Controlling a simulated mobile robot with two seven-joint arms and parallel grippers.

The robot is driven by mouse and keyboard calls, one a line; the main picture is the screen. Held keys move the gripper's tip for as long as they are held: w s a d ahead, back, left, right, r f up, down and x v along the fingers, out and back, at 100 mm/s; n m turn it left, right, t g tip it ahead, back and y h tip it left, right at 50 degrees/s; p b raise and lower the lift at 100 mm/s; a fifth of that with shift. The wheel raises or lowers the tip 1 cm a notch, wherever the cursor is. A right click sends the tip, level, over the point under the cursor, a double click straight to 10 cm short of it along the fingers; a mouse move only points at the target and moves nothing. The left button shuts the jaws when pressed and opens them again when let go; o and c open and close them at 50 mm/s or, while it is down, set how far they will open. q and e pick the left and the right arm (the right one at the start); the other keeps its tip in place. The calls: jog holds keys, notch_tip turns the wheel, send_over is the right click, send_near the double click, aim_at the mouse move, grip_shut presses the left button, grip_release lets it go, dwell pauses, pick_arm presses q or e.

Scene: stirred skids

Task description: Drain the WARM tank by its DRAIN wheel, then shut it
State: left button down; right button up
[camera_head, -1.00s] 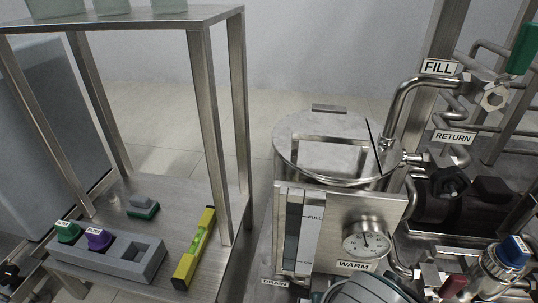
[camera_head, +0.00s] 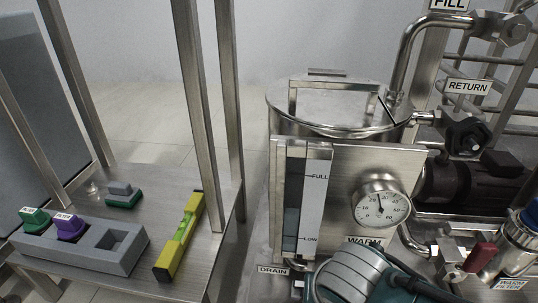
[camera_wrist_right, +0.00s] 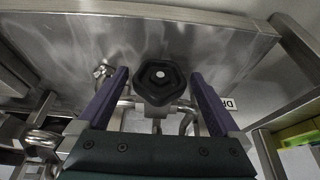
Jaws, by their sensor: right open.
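The WARM tank (camera_head: 335,112) is a steel vessel with a lid, a front plate, a dial gauge (camera_head: 381,204) and a sight glass (camera_head: 291,200) beside FULL and LOW marks. The liquid edge in the glass appears between the two marks. The DRAIN label (camera_head: 272,270) is at the plate's lower left. In the head view my arm covers the area below the tank. My left gripper is out of view.
A steel shelf (camera_head: 150,190) at left holds a grey block (camera_head: 85,245) with green and purple plugs, and a yellow level (camera_head: 181,237). Pipes, a RETURN valve (camera_head: 466,135), a pump (camera_head: 470,180) and a red-handled valve (camera_head: 481,257) crowd the right side.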

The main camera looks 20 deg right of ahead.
jog(key=shift+c, duration=0.2)
jog(key=shift+d, duration=0.1)
jog(key=shift+c, duration=0.7)
jog(key=c, duration=1.1)
jog(key=shift+c, duration=0.2)
